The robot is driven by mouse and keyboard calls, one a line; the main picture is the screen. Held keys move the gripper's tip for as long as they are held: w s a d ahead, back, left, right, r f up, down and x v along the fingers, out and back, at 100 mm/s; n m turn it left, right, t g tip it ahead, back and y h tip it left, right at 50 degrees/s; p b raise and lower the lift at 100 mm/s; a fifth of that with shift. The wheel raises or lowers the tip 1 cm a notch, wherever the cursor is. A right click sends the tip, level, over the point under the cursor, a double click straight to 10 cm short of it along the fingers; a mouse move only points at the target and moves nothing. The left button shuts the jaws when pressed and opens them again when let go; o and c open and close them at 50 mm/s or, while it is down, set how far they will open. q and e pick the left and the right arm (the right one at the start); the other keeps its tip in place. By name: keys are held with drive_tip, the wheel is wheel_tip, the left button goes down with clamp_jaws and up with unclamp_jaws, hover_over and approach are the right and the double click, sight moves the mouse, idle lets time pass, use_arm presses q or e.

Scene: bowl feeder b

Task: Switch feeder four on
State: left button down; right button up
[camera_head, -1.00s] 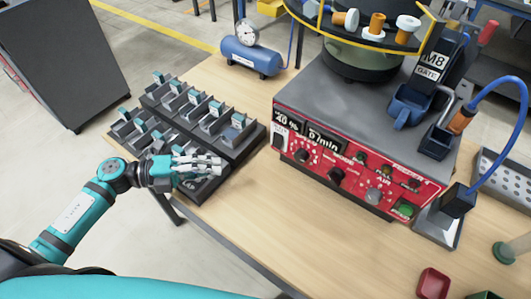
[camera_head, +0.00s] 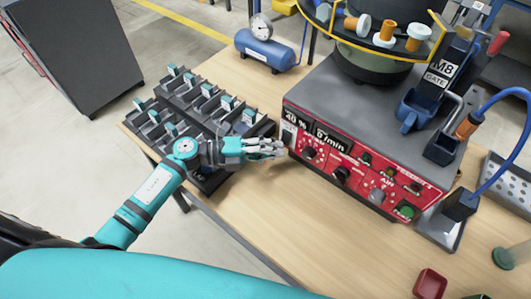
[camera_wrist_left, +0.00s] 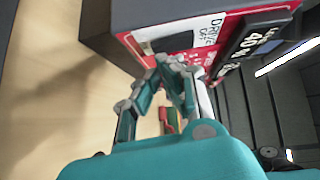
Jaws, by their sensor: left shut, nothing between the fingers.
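The feeder control box has a red front panel (camera_head: 350,165) with dark knobs, small lamps, a green button (camera_head: 405,210) and dark displays reading "40 %" and "0/min". A white and dark switch (camera_head: 288,133) sits at the panel's left end. In the left wrist view a label by the switch (camera_wrist_left: 205,35) reads "DRIVE" and "OFF". My left gripper (camera_head: 283,149) is shut and empty, with its fingertips close to the panel's lower left corner. In the left wrist view the fingers (camera_wrist_left: 172,62) overlap the panel's edge; whether they touch it I cannot tell. My right gripper is not in view.
A dark rack (camera_head: 180,90) with several compartments stands at the left of the table. A blue air tank with a gauge (camera_head: 264,50) is behind. A blue hose (camera_head: 505,95) and a red tray (camera_head: 430,283) are at the right.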

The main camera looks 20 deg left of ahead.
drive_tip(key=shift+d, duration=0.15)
use_arm(q)
drive_tip(key=shift+w+d+f+m+b, duration=0.15)
drive_tip(key=shift+w+f+m+b, duration=0.25)
drive_tip(key=shift+b, duration=0.8)
drive_tip(key=shift+s+r+h, duration=0.1)
drive_tip(key=shift+r+h, duration=0.2)
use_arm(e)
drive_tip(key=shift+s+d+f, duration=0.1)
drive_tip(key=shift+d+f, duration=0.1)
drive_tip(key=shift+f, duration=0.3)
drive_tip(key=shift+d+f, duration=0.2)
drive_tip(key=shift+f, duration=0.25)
use_arm(q)
drive_tip(key=v, duration=1.2)
drive_tip(key=shift+f, duration=0.1)
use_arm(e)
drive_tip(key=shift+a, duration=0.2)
